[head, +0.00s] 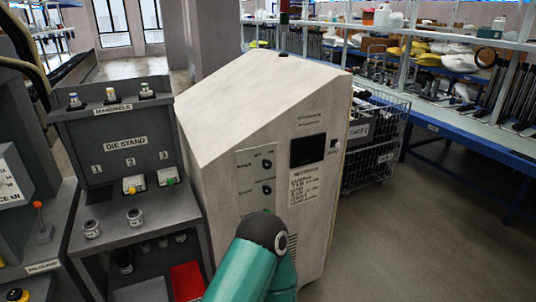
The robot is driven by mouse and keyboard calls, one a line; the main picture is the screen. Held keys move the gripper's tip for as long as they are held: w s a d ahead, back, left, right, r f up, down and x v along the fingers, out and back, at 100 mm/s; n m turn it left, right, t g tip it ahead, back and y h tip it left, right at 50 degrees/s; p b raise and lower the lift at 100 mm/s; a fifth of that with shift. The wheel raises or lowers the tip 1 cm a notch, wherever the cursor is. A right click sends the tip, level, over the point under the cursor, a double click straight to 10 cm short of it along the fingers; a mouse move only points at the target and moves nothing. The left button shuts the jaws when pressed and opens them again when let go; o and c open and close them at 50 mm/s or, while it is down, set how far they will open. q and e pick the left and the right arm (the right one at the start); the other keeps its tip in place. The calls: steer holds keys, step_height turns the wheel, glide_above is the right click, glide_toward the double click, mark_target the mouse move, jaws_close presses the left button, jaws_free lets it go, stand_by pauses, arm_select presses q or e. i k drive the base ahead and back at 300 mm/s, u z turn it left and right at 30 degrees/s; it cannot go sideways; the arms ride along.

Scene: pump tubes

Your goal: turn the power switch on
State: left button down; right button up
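A pale, slope-topped cabinet (250,110) stands in the middle of the head view. Its front carries a light panel (256,178) with two small dark round controls, an upper one (267,163) and a lower one (267,189). Their labels are too small to read surely, so I cannot tell which control is the power switch or how it is set. A dark screen (308,150) sits to their right, with a small white button (334,146) beside it. My teal arm with a black joint rises from the bottom and covers the lower cabinet front. Neither gripper shows.
A grey die stand (126,170) with small coloured parts stands at left. A red bin (187,281) is below its shelf. A lever with an orange knob (38,205) is farther left. A wire cart (385,165) stands behind the cabinet; floor is clear at right.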

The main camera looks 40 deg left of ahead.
mark_target(267, 164)
steer(key=u, duration=0.5)
steer(key=i, duration=1.15)
steer(key=u, duration=0.6)
steer(key=k, duration=0.8)
steer(key=u, duration=0.2)
steer(key=i, duration=0.85)
steer(key=z, duration=0.1)
